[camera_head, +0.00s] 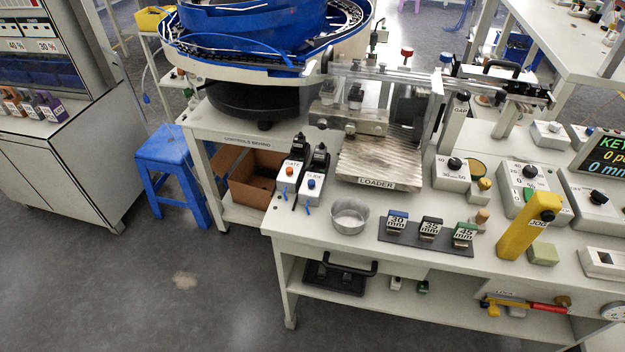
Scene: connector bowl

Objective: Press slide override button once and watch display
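The slide override box (314,186) is a small white box labelled SLIDE with a blue button (311,183) on its face. It stands on the near left part of the bench. The display (601,158) is a dark panel cut off at the right edge, with green text starting "KEY", a yellow line starting "0 p" and a cyan line reading "0 mm". Its right part is out of frame. Neither of my grippers shows in this view.
A similar GATE box (289,172) with an orange button stands just left of the SLIDE box. A metal bowl (350,216) sits in front, and the LOADER plate (378,162) lies to the right. A yellow JOG block (530,225) stands up at right. A blue stool (172,165) is left of the bench.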

